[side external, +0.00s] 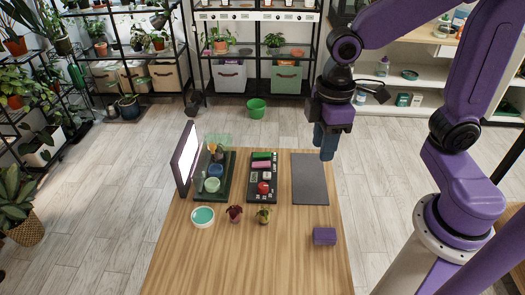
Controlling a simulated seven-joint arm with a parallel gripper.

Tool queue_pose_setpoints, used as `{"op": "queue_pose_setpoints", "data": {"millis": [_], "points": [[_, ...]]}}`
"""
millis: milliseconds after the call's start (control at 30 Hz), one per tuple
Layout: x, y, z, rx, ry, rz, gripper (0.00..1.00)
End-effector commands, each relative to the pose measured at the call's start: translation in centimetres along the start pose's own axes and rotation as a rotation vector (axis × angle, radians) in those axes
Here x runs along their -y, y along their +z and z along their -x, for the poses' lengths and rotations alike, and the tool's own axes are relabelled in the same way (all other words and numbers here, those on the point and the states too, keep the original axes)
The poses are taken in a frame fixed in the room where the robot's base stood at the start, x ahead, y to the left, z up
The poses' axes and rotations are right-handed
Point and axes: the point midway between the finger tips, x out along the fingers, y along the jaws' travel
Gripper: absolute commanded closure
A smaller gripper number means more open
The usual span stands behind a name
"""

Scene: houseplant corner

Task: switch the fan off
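A black control panel (251,196) lies on the wooden table, left of a grey mat. It carries a green part (262,155), a pink part (261,164), small pale parts and a round red knob or button (263,187). Labels and switch positions are too small to read. I cannot make out a fan for certain. My gripper (326,153) points down above the table's back right corner, near the far end of the grey mat and apart from the panel. Its fingers overlap from this side, so any gap is hidden. I see nothing held.
A lit upright panel (185,158) and a dark green tray (226,181) with small pots stand left. The grey mat (310,180) is bare. Shelves line the back.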

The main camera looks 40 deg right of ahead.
Motion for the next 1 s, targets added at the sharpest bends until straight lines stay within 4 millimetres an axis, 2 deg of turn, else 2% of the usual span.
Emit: {"op": "queue_pose_setpoints", "data": {"millis": [33,200,400,533,700,833,1000], "points": [[-1.6,-1.5,-0.2,0.005,0.0,-0.019,0.64],[-6.8,-5.5,-1.1,0.011,0.001,-0.064,0.64],[-14.0,-8.6,-2.9,0.015,0.001,-0.119,0.64],[-18.9,-9.6,-4.4,0.019,0.0,-0.154,0.64],[-24.4,-9.6,-6.4,0.022,-0.001,-0.192,0.64],[-26.9,-9.3,-7.5,0.022,-0.001,-0.211,0.64],[-28.1,-9.0,-8.1,0.022,-0.001,-0.216,0.64]]}}
